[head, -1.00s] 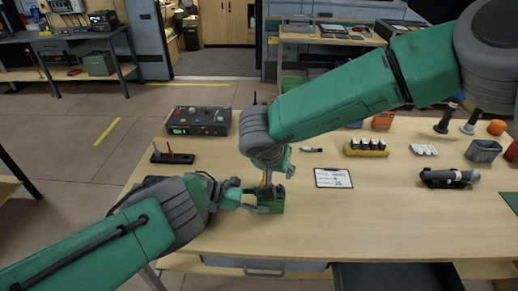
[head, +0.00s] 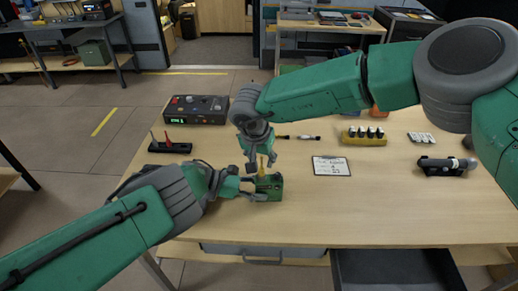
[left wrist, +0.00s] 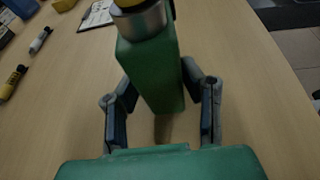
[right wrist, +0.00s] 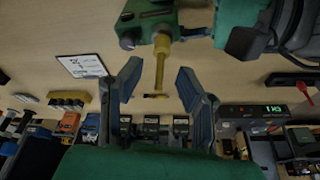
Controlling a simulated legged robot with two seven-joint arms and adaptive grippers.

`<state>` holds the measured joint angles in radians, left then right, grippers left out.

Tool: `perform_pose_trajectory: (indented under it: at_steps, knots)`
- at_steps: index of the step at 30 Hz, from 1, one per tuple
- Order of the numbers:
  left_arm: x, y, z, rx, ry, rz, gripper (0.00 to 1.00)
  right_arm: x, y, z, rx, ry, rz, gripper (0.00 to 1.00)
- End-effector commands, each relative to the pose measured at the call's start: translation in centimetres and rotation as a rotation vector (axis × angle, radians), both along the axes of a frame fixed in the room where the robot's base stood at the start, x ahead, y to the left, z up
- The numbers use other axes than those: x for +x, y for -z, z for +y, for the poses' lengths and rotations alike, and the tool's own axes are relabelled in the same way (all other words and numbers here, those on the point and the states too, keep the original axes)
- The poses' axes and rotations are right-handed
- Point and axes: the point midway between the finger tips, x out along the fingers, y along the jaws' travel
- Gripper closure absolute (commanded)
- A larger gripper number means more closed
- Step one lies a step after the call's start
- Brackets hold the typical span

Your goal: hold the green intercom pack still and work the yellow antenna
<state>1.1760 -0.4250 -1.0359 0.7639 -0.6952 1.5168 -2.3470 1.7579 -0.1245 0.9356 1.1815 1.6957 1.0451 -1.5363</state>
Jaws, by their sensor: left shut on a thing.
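The green intercom pack (head: 269,187) stands on the table near its front edge. My left gripper (head: 250,186) is shut on it from the left. In the left wrist view the pack (left wrist: 150,72) is between the two fingers, with a silver collar on top. The yellow antenna (head: 262,163) rises from the pack. My right gripper (head: 257,160) is above the pack, pointing down at the antenna. In the right wrist view its fingers (right wrist: 160,72) are open, and the antenna (right wrist: 160,58) extends between them with space on both sides.
A control box (head: 195,109) and a black stand with red parts (head: 170,146) are at the left. A clipboard sheet (head: 331,166) lies right of the pack. Behind it are markers (head: 298,137) and a yellow holder (head: 364,136).

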Motion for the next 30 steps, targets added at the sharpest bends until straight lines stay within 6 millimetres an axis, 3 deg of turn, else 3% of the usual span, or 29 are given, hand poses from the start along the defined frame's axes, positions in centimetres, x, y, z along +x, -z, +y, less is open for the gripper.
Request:
perform_pose_trajectory:
  at_steps: [6,14,15,18,22,23,30]
  knots:
    - [0.0,0.0,0.0,0.001,0.000,0.000,0.98,0.4,1.5,-0.1,-0.001,-0.002,-0.001,0.69]
    - [0.0,0.0,0.0,0.001,0.000,0.000,0.98,0.5,1.7,-0.1,-0.001,-0.001,-0.001,0.69]
    - [0.0,0.0,0.0,0.001,0.000,0.000,0.98,0.5,1.7,-0.1,-0.001,-0.001,-0.001,0.72]
    - [0.0,0.0,0.0,0.001,0.000,0.000,0.98,0.5,1.6,-0.1,-0.001,-0.001,-0.001,1.00]
    - [0.0,0.0,0.0,0.000,0.000,0.000,0.98,0.5,1.6,-0.2,-0.001,-0.001,-0.001,0.96]
    - [0.0,0.0,0.0,0.000,0.000,0.000,0.98,0.5,1.6,-0.2,-0.001,-0.001,-0.001,1.00]
    - [0.0,0.0,0.0,0.000,0.000,0.000,0.98,0.5,1.7,-0.1,0.000,0.078,-0.001,1.00]
